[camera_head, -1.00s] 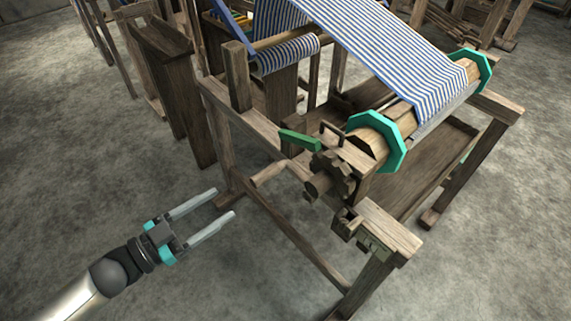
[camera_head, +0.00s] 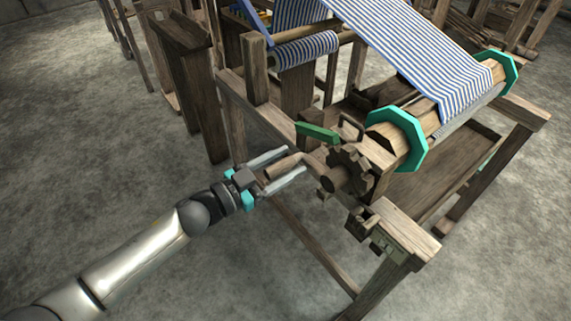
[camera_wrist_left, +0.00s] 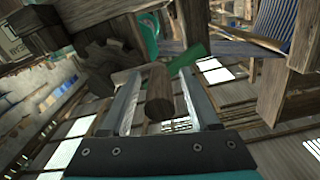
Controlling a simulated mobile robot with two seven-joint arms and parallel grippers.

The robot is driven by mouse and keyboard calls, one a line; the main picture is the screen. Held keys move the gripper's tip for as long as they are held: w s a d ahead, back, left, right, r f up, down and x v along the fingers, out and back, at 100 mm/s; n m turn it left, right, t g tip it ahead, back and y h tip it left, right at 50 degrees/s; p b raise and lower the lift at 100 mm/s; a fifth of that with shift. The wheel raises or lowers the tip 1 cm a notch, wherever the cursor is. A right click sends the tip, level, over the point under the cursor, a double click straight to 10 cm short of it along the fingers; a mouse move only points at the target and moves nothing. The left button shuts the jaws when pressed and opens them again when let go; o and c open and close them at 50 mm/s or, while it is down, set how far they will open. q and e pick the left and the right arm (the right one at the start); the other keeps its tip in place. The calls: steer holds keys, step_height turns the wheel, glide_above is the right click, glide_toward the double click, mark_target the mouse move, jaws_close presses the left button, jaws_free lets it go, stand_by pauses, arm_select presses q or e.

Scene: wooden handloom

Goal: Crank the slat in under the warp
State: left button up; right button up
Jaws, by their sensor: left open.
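The blue-and-white striped warp (camera_head: 405,45) runs down onto a wooden beam (camera_head: 430,122) with teal octagonal ends. A thin greyish strip (camera_head: 468,111) shows along the warp's edge at the beam; I cannot tell if it is the slat. A toothed wheel (camera_head: 350,165) sits at the beam's near end, with a wooden crank handle (camera_head: 284,167) sticking out to the left. My left gripper (camera_head: 297,161) is open, its fingers on either side of the handle. The left wrist view also shows the handle (camera_wrist_left: 159,95) between the fingers, with gaps beside it. My right gripper is not in view.
A green lever (camera_head: 317,132) lies just above the toothed wheel. The loom's wooden frame (camera_head: 405,232) and a tall wooden post (camera_head: 187,85) stand close by. The concrete floor (camera_head: 110,190) on the left is clear.

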arm_select(q)
steer(key=shift+d, duration=0.1)
steer(key=shift+c, duration=0.4)
jaws_close()
stand_by(1.0)
